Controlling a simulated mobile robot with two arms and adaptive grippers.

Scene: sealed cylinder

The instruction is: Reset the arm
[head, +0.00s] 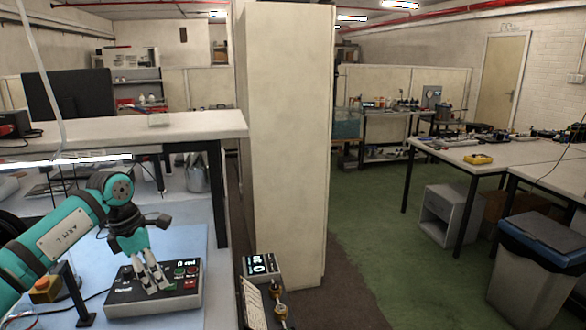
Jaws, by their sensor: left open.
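My left arm (62,238) is teal and comes in from the left. Its left gripper (158,288) points down, open, with its fingertips over the top of a dark control box (118,298). I cannot tell whether the fingertips touch the box. Nothing shows between the fingers, and the gripper hides part of the box's top. My right gripper is not in view.
An orange-yellow button box (45,290) stands left of the control box on the blue mat (190,238). A small unit with a lit display (260,265) and brass fittings (281,311) is to the right. A tall pale pillar (285,150) stands behind. Green floor (375,230) is open at right.

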